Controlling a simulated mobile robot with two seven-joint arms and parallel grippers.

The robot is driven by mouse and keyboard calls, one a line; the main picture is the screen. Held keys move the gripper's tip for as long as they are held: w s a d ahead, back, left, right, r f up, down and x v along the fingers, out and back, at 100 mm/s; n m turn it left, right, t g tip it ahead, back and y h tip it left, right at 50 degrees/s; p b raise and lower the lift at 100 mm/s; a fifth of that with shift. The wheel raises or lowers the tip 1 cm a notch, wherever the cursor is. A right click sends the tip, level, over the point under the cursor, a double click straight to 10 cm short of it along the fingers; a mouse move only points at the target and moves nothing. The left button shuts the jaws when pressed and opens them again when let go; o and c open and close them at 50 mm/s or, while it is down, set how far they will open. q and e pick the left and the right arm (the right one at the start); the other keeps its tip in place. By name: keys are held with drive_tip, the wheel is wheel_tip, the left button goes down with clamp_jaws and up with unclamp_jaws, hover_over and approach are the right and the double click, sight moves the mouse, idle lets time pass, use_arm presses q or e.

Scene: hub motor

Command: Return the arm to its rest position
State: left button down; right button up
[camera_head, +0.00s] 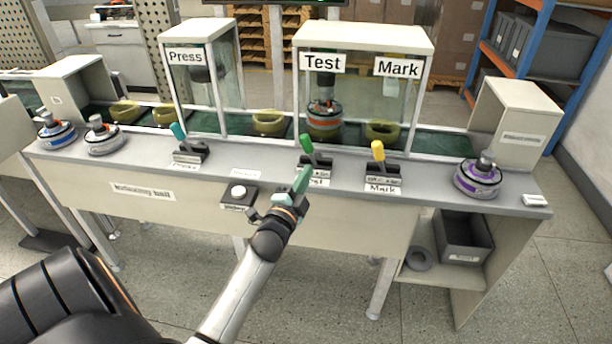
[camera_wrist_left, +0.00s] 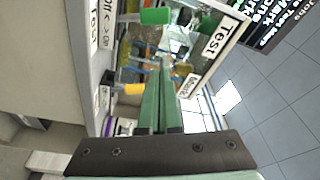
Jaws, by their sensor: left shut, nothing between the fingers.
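My left gripper (camera_head: 301,181) has green fingers and is shut with nothing between them. It is just in front of the bench edge, close below the green-handled Test lever (camera_head: 307,145). In the left wrist view the shut fingers (camera_wrist_left: 160,85) point ahead, with the green lever handle (camera_wrist_left: 155,16) above them and the yellow Mark lever handle (camera_wrist_left: 132,89) to their left. Whether the fingers touch the Test lever's base is hard to tell. My left arm reaches in from the lower left. The right gripper is not in view.
The bench (camera_head: 330,172) also bears a teal lever (camera_head: 180,133), a yellow lever (camera_head: 378,151), a white button box (camera_head: 238,192) and a purple-banded hub motor (camera_head: 478,178). Two more motors stand at left. A grey bin (camera_head: 462,238) sits on the lower shelf. The floor in front is clear.

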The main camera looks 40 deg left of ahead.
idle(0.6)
use_arm(q)
drive_tip(key=s+d+f+n+g+h+p, duration=0.3)
drive_tip(key=s+d+f, duration=0.5)
drive_tip(key=s+d, duration=0.4)
drive_tip(key=s+d+f+n+g+h+p, duration=0.3)
drive_tip(key=s+d+f, duration=0.6)
drive_tip(key=s+d, duration=0.3)
drive_tip(key=n+g+h, duration=0.1)
drive_tip(key=g+h, duration=0.1)
drive_tip(key=shift+f+n+g, duration=0.15)
drive_tip(key=shift+n+g, duration=0.15)
drive_tip(key=shift+n, duration=0.1)
